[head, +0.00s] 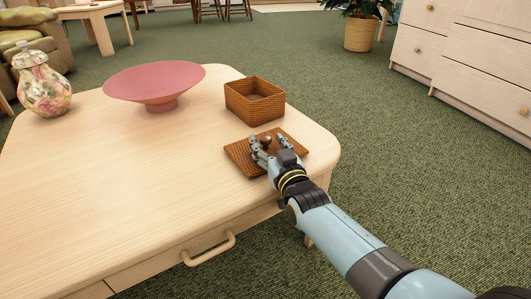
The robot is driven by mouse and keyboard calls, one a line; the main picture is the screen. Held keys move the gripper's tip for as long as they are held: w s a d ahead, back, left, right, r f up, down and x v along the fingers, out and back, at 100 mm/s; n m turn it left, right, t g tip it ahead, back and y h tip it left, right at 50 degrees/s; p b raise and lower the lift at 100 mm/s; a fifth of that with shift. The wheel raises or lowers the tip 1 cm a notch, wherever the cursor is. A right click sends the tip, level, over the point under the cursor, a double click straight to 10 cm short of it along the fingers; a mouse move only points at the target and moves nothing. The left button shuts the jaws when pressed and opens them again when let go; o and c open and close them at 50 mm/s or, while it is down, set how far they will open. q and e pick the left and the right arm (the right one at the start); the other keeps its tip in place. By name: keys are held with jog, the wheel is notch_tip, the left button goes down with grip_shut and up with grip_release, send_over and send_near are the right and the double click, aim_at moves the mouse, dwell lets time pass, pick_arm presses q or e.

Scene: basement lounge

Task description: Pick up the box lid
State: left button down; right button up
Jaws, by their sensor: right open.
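The box lid (240,153) is a flat brown woven square lying on the wooden table near its right front corner. My right gripper (266,143) is open over the lid, with its fingers pointing away toward the back. A small dark knob-like shape shows between the fingers; I cannot tell whether they touch it. The matching woven box (251,108) stands open just behind the lid. The gripper hides part of the lid. My left gripper is not in view.
The wooden table (140,190) holds a wide pink bowl (155,84) and a floral lidded jar (43,86) at the back left. The table's front left and middle are clear. A drawer handle (208,249) juts from the front. Pale drawers (470,62) stand at the far right.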

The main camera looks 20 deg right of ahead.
grip_shut()
jog(key=shift+s+r, duration=0.1)
jog(key=shift+r, duration=0.05)
dwell(0.4)
